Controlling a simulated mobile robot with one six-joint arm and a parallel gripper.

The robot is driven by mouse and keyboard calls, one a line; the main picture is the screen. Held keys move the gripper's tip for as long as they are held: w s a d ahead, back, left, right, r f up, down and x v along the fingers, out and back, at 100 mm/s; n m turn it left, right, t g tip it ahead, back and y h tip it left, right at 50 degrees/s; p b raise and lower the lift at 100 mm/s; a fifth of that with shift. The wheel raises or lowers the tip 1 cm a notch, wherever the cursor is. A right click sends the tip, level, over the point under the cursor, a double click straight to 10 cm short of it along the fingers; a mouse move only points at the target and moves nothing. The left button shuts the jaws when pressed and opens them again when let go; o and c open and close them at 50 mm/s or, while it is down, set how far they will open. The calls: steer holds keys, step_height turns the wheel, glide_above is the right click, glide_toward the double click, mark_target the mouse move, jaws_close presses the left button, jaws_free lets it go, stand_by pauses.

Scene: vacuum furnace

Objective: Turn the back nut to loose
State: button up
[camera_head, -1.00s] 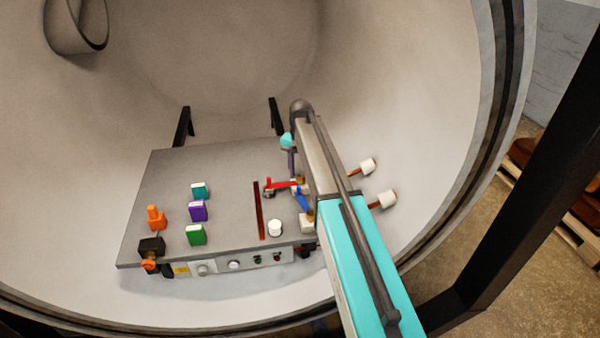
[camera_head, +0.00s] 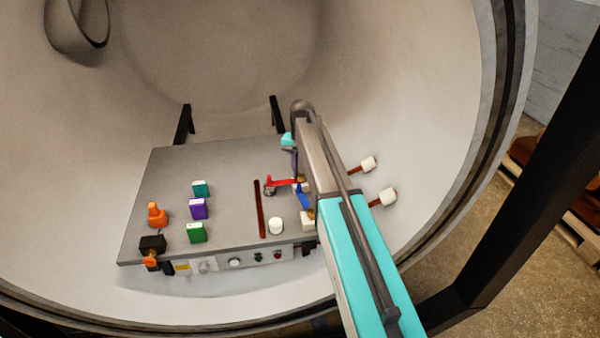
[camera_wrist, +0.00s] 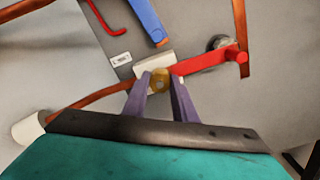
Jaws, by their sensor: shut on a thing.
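The back nut is a small brass nut (camera_wrist: 160,80) at the white block (camera_wrist: 153,64) in the wrist view. My gripper (camera_wrist: 160,82) has its purple fingers shut on this nut, one on each side. A red lever (camera_wrist: 207,63) runs right from beside the nut to a round grey post. In the head view my gripper (camera_head: 296,174) reaches down by the red lever (camera_head: 281,181), and the arm partly hides the nut. A blue lever (camera_head: 303,197) lies just nearer, with its own brass nut (camera_head: 310,213) at its end; the blue lever (camera_wrist: 144,17) also shows in the wrist view.
The grey panel (camera_head: 222,165) sits inside the round chamber. Teal, purple (camera_head: 198,209) and green blocks stand on its left, near orange fittings. A white knob (camera_head: 276,226) stands near the front. Two white-ended copper rods (camera_head: 387,197) stick out right of my arm.

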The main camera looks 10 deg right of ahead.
steer(key=shift+n, duration=0.3)
steer(key=n+b, duration=0.2)
steer(key=n, duration=0.4)
steer(key=n+b, duration=0.1)
steer(key=n, duration=1.1)
steer(key=shift+b, duration=0.35)
steer(key=n, duration=0.5)
steer(key=o, duration=1)
steer(key=shift+o, duration=0.2)
steer(key=shift+r, duration=0.1)
